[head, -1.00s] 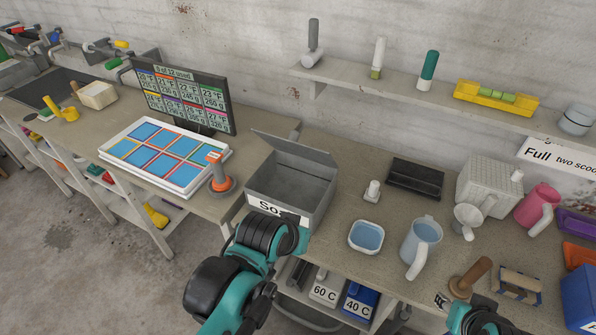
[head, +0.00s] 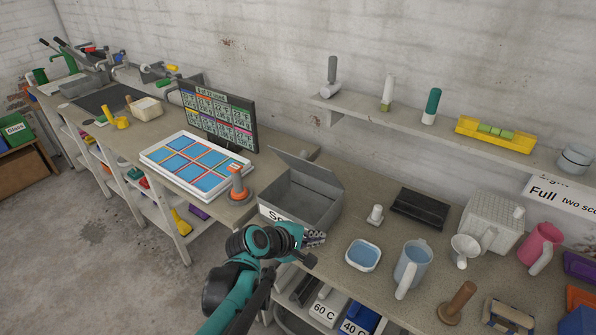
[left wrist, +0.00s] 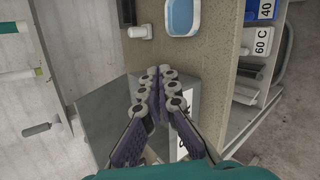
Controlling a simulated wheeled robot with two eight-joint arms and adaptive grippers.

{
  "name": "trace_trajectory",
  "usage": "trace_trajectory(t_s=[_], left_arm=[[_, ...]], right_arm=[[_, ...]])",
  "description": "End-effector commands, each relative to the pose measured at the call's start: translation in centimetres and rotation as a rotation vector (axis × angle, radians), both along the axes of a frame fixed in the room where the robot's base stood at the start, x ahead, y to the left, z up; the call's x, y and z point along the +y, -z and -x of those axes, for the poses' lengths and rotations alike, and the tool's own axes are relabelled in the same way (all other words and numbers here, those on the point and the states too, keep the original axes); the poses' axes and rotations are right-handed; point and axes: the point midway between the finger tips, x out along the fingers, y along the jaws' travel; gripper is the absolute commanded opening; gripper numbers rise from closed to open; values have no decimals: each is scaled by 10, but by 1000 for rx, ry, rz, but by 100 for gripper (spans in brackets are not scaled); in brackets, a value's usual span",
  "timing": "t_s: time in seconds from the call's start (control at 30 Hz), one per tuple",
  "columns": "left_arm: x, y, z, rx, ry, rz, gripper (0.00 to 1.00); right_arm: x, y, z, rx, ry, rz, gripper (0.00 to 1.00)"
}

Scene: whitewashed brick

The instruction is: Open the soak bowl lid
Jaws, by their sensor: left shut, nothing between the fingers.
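The soak bowl is a grey box (head: 273,212) with a white front label, partly hidden by my left arm. Its grey lid (head: 308,173) stands raised and tilted along the back edge, so the box is open at the top. My left gripper (head: 316,238) is shut and empty at the front right of the box. In the left wrist view, the shut fingers (left wrist: 158,74) are over the box's edge, with the lid (left wrist: 95,118) to their left. I cannot tell whether they touch the box. My right gripper is not in view.
A blue-filled dish (head: 362,256), a pitcher (head: 411,266) and a small white-capped piece (head: 375,215) stand right of the box. An orange-and-grey handled tool (head: 238,190) and a tray of blue squares (head: 160,157) are to its left. A shelf (head: 420,120) runs above.

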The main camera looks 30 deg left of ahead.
Motion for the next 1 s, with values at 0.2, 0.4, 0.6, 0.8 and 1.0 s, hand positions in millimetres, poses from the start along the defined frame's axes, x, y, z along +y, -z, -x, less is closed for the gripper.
trace_trajectory(t_s=[0.2, 0.4, 0.6, 0.8, 1.0], left_arm=[[76, -22, -33, -75, -392, 582, 0], [147, -39, -36, -167, -630, 1096, 0], [166, -43, -36, -197, -680, 1261, 0], [163, -37, -65, -194, -677, 1263, 0], [159, -30, -108, -193, -677, 1260, 0]], right_arm=[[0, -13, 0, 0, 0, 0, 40], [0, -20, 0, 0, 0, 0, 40], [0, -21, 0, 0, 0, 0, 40], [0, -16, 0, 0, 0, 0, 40], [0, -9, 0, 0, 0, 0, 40]])
